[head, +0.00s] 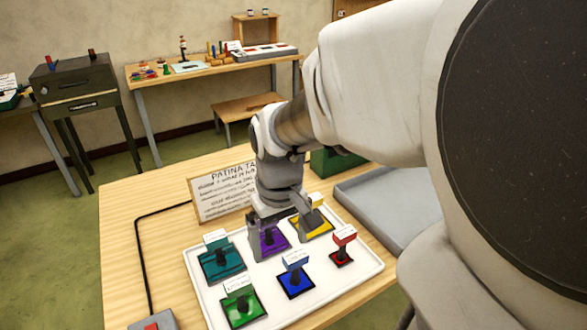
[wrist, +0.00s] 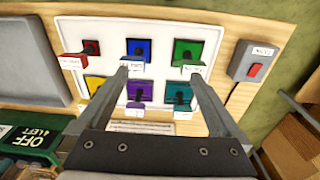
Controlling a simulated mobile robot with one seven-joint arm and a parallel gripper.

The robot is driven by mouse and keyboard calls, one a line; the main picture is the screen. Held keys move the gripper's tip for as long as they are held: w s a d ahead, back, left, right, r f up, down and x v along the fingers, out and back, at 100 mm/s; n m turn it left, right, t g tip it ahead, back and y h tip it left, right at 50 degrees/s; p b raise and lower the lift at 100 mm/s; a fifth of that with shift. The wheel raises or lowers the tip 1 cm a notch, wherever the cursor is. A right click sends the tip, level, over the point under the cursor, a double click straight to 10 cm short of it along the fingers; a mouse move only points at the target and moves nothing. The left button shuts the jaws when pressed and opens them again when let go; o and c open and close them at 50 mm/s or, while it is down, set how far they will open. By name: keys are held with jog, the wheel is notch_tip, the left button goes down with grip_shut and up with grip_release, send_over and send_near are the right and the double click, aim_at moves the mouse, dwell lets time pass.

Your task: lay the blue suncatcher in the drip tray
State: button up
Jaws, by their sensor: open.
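The blue suncatcher (head: 296,284) is a blue square with a dark post and a blue-and-white labelled top. It stands in the front row of a white board (head: 330,300), between the green and red pieces. In the wrist view the blue suncatcher (wrist: 139,49) shows just beyond my fingertips. My gripper (head: 280,218) is open and empty, pointing down over the back row near the purple piece (head: 268,243). In the wrist view my gripper (wrist: 156,68) has its fingers wide apart. A shallow grey tray (head: 350,190), seemingly the drip tray, lies right of the board, partly hidden by my arm.
Teal (head: 222,262), yellow (head: 312,224), green (head: 242,307) and red (head: 342,256) pieces share the board closely. A sign (head: 222,192) stands behind it. A switch box (head: 153,322) and cable lie at left. The grey tray (wrist: 28,55) looks empty where visible.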

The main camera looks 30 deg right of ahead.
jog(key=s+a+r+t, duration=0.4)
jog(key=s+r, duration=0.2)
jog(key=r, duration=0.3)
jog(key=shift+s+a+t, duration=0.2)
jog(key=shift+s+t, duration=0.05)
jog(key=shift+t, duration=0.15)
dwell(0.6)
